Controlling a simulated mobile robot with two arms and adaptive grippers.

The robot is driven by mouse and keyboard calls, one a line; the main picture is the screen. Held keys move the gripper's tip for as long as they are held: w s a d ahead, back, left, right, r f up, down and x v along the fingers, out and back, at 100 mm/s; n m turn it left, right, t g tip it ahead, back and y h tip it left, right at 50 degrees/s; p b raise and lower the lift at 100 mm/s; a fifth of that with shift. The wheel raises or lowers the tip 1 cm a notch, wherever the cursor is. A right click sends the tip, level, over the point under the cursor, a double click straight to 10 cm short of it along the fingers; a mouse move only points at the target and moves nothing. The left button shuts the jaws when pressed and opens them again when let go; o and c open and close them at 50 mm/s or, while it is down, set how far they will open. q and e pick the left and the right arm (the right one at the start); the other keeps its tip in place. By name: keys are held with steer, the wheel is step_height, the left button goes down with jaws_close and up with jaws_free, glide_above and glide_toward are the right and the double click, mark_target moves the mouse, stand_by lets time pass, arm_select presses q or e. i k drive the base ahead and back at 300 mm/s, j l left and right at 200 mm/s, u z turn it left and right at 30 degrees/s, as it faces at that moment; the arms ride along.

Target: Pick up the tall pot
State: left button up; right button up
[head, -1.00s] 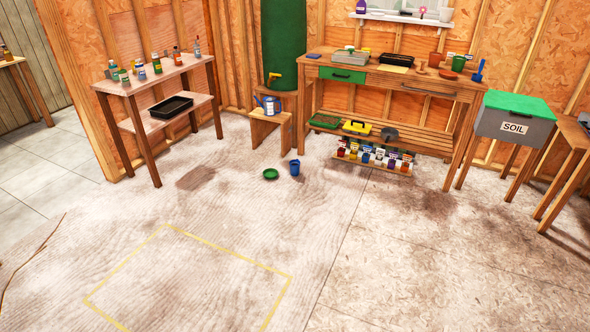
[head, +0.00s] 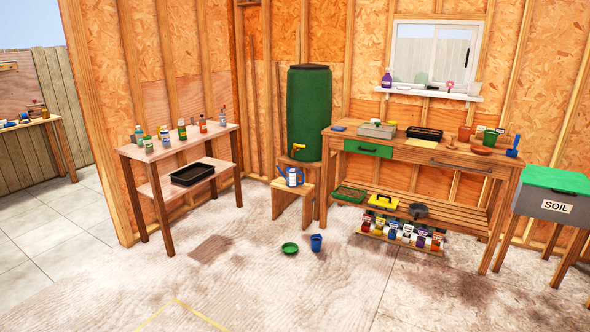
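Several pots are in the head view, and I cannot tell for certain which is the tall pot. A terracotta pot (head: 464,133) and a green pot (head: 489,137) stand toward the right end of the wooden workbench (head: 420,152). A small blue pot or bucket (head: 316,242) stands on the floor beside a green dish (head: 290,249). A small pale pot (head: 474,89) is on the window sill. All are small and far off. Neither of my grippers is in view.
A green barrel (head: 308,110) stands left of the workbench, with a watering can (head: 293,177) on a stool before it. A bottle-laden table (head: 150,158) is at left, a soil bin (head: 553,196) at right. The near floor is open.

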mark_target(316, 238)
steer(key=i+u, duration=0.1)
steer(key=i, duration=2.3)
